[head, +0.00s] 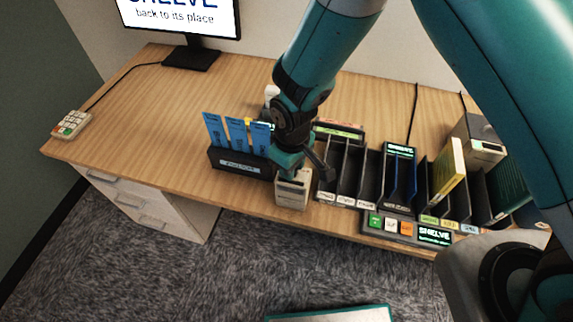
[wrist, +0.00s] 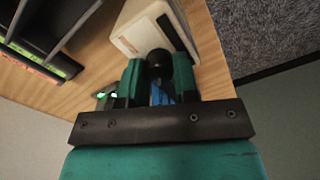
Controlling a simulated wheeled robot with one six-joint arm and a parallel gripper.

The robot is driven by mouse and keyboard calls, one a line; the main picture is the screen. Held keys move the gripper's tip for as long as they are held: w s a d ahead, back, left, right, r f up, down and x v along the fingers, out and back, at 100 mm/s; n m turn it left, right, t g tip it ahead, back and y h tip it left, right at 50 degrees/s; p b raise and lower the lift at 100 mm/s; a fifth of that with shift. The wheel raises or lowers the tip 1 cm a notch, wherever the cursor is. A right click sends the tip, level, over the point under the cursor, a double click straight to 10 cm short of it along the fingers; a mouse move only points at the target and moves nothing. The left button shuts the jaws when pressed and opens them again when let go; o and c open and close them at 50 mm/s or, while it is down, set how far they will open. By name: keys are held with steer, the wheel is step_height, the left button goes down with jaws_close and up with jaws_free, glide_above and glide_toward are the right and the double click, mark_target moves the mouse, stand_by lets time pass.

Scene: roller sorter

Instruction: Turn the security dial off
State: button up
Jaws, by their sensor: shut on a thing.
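The security dial is a black round knob (wrist: 160,62) on a cream box (wrist: 135,32) in the wrist view. My gripper (wrist: 158,78) is shut on the knob, with one teal finger on each side of it. In the head view the cream box (head: 292,192) stands at the desk's front edge, and my gripper (head: 290,165) comes down on it from above. The knob is hidden there by my gripper. Which way the dial points cannot be told.
A black holder (head: 240,163) with blue cards stands just left of the box. Dark slotted shelves (head: 345,175) stand close on its right, with a button panel (head: 410,229) in front. A keypad (head: 72,124) lies far left. The desk's left half (head: 140,115) is mostly clear.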

steer(key=shift+w+d+r, duration=0.1)
steer(key=shift+w+r, duration=0.05)
steer(key=shift+w, duration=0.15)
steer(key=o, duration=0.9)
steer(key=shift+d, duration=0.1)
steer(key=shift+c, duration=0.2)
steer(key=shift+o, duration=0.3)
steer(key=shift+s, duration=0.15)
step_height(320, 180, up, 17)
steer(key=b, duration=0.3)
steer(key=shift+r, duration=0.15)
